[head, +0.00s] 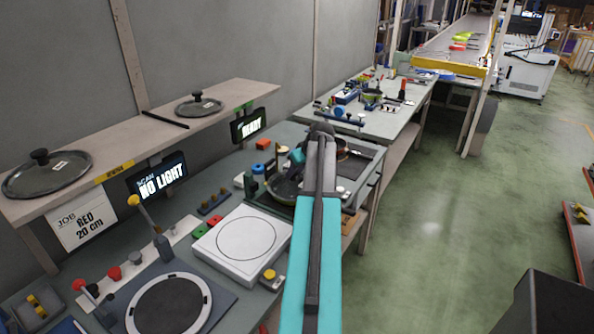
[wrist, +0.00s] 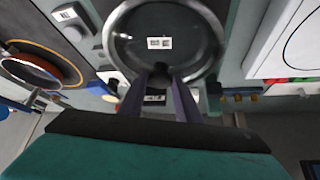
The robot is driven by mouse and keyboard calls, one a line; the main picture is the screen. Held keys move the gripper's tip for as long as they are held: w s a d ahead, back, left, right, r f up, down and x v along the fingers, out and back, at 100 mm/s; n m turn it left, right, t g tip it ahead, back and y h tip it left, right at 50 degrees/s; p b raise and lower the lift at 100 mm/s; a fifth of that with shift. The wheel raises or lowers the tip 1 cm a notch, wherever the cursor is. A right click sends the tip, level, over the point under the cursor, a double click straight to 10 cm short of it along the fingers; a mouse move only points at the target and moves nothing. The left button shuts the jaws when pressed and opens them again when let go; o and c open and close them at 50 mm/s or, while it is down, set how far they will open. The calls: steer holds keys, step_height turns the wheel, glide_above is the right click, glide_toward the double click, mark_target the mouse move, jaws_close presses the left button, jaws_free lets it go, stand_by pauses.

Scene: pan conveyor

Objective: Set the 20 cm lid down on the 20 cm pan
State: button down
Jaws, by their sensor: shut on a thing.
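In the head view my arm hides the fingers.
A large lid (head: 46,173) and a smaller lid (head: 199,106) lie on the shelf (head: 140,140). A white square plate (head: 244,240) and a round dark disc (head: 168,306) are on the bench. A job card (head: 84,222) reads red, 20 cm. Small parts crowd the bench near my gripper.

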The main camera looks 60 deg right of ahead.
steer(key=c, duration=1.2)
jaws_free()
steer(key=shift+b+v, duration=1.4)
steer(key=shift+v, duration=5.55)
